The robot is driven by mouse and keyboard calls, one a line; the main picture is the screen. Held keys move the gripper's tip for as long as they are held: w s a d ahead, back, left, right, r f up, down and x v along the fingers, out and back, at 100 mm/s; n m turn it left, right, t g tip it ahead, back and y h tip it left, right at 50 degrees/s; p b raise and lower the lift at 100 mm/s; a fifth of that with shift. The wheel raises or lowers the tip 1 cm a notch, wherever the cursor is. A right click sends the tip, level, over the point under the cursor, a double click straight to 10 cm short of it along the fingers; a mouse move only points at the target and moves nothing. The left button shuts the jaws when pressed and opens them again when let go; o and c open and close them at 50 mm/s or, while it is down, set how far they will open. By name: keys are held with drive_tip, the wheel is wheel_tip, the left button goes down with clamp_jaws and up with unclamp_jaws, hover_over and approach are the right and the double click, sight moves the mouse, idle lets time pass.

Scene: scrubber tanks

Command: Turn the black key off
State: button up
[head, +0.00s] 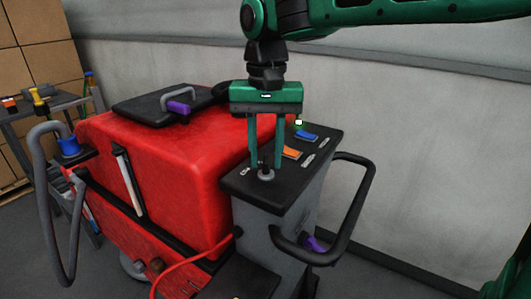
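The black key sits at a small round grey key switch (266,175) on the dark top of the machine's console, near its front left corner. The key itself is too small to make out clearly, and its turn angle cannot be told. My green gripper (266,165) points straight down over this switch. Its two fingers are apart, one on each side of the switch, with tips close to the console top. Whether either finger touches the key cannot be told.
The console panel (240,184) also carries an orange switch (292,153) and a blue switch (306,136). A dark handlebar (345,234) loops off its right side. The red tank body (180,160) stands close on the left, with a grey hose (45,200) beyond.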

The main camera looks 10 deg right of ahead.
drive_tip(key=shift+c, duration=0.2)
clamp_jaws()
drive_tip(key=shift+n, duration=0.4)
drive_tip(key=n, duration=0.5)
drive_tip(key=shift+n, duration=0.3)
drive_tip(key=n, duration=0.5)
drive_tip(key=shift+n, duration=0.4)
